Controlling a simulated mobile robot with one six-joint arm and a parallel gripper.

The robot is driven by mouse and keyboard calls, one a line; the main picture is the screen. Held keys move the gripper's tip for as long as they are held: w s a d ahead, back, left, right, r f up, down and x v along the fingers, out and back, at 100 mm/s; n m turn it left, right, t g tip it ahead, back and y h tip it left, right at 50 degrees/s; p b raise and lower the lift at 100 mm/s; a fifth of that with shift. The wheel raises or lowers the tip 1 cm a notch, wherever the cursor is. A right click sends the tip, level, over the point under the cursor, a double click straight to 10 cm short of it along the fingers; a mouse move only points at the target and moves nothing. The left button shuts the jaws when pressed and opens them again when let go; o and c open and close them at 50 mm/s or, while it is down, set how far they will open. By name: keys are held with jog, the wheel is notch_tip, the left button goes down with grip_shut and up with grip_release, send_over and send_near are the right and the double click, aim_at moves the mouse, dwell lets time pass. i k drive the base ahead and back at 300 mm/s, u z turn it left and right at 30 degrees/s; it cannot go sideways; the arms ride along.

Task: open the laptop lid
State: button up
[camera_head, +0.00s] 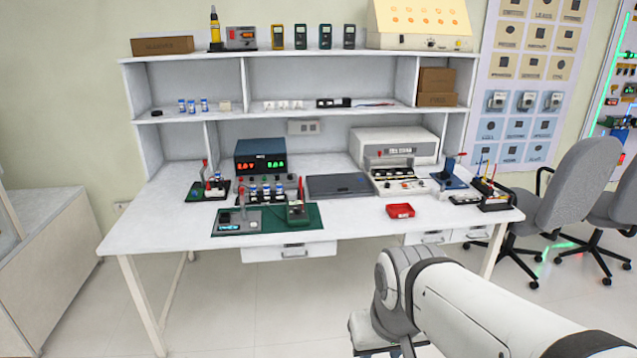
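A flat dark grey slab, which looks like the closed laptop (340,185), lies on the white workbench (160,215) near the middle. It sits between the power supply with red and green digits and a white instrument. Its top is flat, with no screen showing. My arm comes in from the lower right in front of the bench and bends downward at the bottom edge. My gripper's fingers do not show, and no part of my arm touches the laptop.
A green mat (305,218) with small devices lies left of the laptop. A red tray (400,211) lies to its front right, and a blue-based device (450,178) farther right. Shelves (300,112) rise behind. Grey chairs (575,195) stand at right. Bare bench lies in front of the laptop.

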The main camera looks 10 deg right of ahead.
aim_at(329, 184)
jog(key=i, duration=2.75)
jog(key=z, duration=0.05)
